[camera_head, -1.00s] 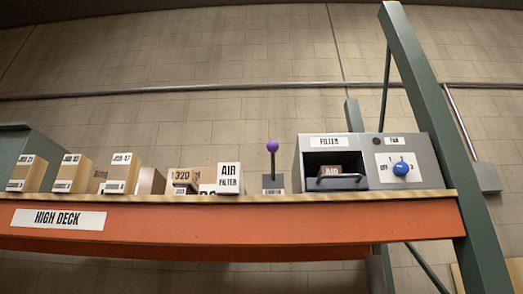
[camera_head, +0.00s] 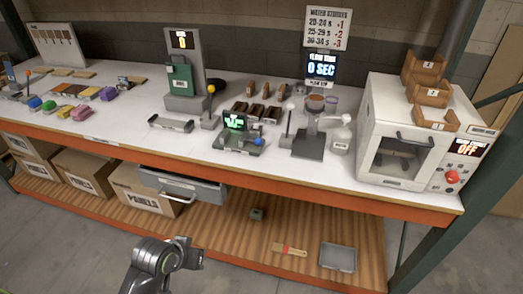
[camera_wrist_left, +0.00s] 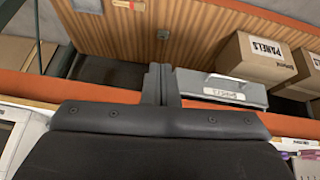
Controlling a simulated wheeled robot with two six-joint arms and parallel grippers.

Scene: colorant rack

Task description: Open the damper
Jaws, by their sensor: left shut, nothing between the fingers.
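No part in the current views is legibly marked as the damper, so I cannot tell which it is. Upright levers stand on the bench: one with a yellow ball (camera_head: 210,88), one with a white ball (camera_head: 290,106), and one with an orange ball (camera_head: 27,72) at the far left. The purple-ball lever of the earlier view is out of sight. My left gripper (camera_wrist_left: 161,70) is shut and empty in the left wrist view, its fingers together in front of the lower shelf and drawer. My right gripper is not in view.
The white bench (camera_head: 120,118) carries a white oven-like machine (camera_head: 404,120) at right, a green screen device (camera_head: 237,124) and colored blocks. A grey drawer (camera_head: 185,183) hangs below. The lower shelf (camera_head: 225,228) holds boxes, a brush (camera_head: 290,250) and a tray (camera_head: 338,257).

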